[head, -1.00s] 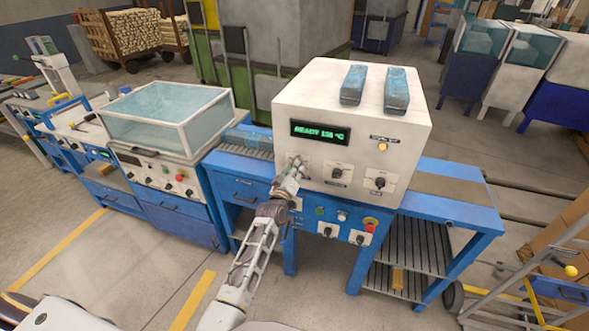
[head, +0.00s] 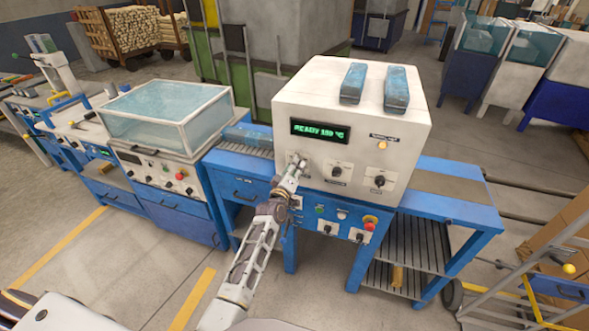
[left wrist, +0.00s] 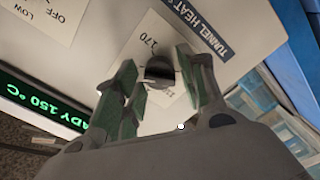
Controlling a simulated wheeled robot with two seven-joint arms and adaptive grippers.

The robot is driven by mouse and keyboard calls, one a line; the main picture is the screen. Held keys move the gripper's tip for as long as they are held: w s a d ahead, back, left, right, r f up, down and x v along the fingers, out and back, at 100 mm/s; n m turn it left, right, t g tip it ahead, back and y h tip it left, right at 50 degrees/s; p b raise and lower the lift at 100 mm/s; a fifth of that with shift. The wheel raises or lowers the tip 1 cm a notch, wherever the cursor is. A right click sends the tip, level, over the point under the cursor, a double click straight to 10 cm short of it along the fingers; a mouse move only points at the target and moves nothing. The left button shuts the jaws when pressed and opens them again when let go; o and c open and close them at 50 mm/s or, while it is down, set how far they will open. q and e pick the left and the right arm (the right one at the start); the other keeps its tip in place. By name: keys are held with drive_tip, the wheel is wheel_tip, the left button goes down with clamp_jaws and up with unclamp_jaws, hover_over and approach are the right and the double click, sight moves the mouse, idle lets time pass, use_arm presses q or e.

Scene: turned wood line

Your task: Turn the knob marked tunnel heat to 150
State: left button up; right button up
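The tunnel heat knob (left wrist: 160,70) is small and dark, on a white label plate (left wrist: 138,52) where 170 can be read. The words TUNNEL HEAT stand on a dark strip (left wrist: 197,24) beside it. My left gripper (left wrist: 156,82) is open, with one green-padded finger on each side of the knob and small gaps visible. In the head view my left gripper (head: 299,165) is at the left of the white machine's front (head: 350,105) and hides most of this knob. The green display (head: 320,131) reads READY; in the wrist view (left wrist: 40,103) it shows 150 °C. My right gripper is out of view.
Two more knobs (head: 337,170) (head: 379,181) sit to the right on the same front. A red emergency button (head: 370,223) and smaller controls are on the blue panel below. A glass-covered machine (head: 165,110) stands to the left.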

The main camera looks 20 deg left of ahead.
use_arm(q)
drive_tip(key=shift+o, duration=0.5)
drive_tip(key=shift+s, duration=0.1)
drive_tip(key=shift+s, duration=0.15)
drive_tip(key=s, duration=1.1)
drive_tip(key=shift+s+a, duration=0.2)
drive_tip(key=shift+s, duration=0.05)
idle(0.6)
